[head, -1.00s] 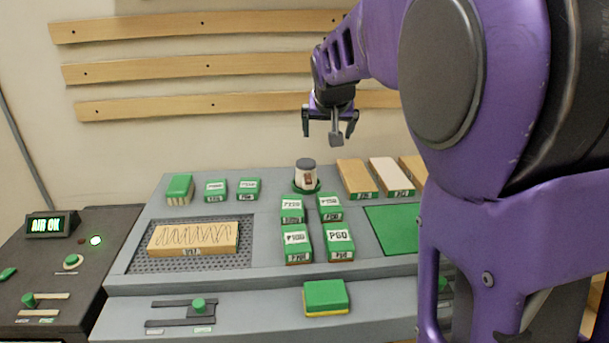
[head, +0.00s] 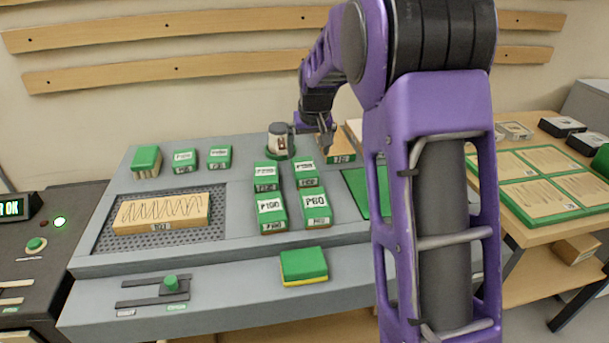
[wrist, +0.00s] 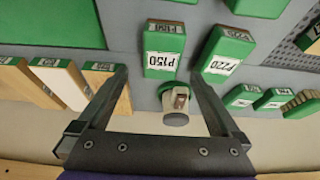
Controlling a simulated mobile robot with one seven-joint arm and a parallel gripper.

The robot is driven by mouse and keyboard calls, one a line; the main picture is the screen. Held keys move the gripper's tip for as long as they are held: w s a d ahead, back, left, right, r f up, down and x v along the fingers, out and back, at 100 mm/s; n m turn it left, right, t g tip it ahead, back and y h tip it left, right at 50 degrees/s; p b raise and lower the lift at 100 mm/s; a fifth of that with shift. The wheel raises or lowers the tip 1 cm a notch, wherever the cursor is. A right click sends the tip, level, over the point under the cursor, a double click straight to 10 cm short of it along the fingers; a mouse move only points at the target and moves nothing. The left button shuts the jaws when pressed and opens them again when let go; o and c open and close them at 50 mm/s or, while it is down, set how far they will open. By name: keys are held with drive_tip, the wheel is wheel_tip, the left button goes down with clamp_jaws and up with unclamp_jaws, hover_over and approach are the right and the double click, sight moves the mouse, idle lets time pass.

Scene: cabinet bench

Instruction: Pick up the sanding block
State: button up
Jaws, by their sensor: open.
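What looks like the sanding block, a green-topped block with a yellow underside (head: 304,266), lies on the bench's front ledge, right of the slider. It is not seen in the wrist view. My gripper (head: 318,138) is open and empty, above the back of the bench near the jar, well behind and above that block. In the wrist view my gripper's two fingers (wrist: 160,74) are spread, with the P150 block (wrist: 164,50) and P220 block (wrist: 224,52) below and beyond them. My arm hides part of the bench's right side.
Labelled green blocks, including P100 (head: 271,213) and P60 (head: 316,208), stand behind the ledge. A jar (head: 279,140) stands at the back. A wooden piece (head: 160,212) lies on a perforated plate. A slider (head: 170,285) is on the ledge; the ledge around the green-yellow block is clear.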

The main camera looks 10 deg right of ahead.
sight(305, 166)
drive_tip(key=x, duration=0.4)
drive_tip(key=b+x, duration=0.1)
drive_tip(key=x, duration=0.3)
drive_tip(key=shift+w+a+f, duration=0.2)
drive_tip(key=shift+w, duration=0.1)
drive_tip(key=shift+f, duration=0.25)
idle(0.4)
drive_tip(key=c, duration=1.5)
wheel_tip(305, 166, up, 11)
drive_tip(key=shift+f+p, duration=0.2)
drive_tip(key=shift+p, duration=0.65)
drive_tip(key=shift+c, duration=0.2)
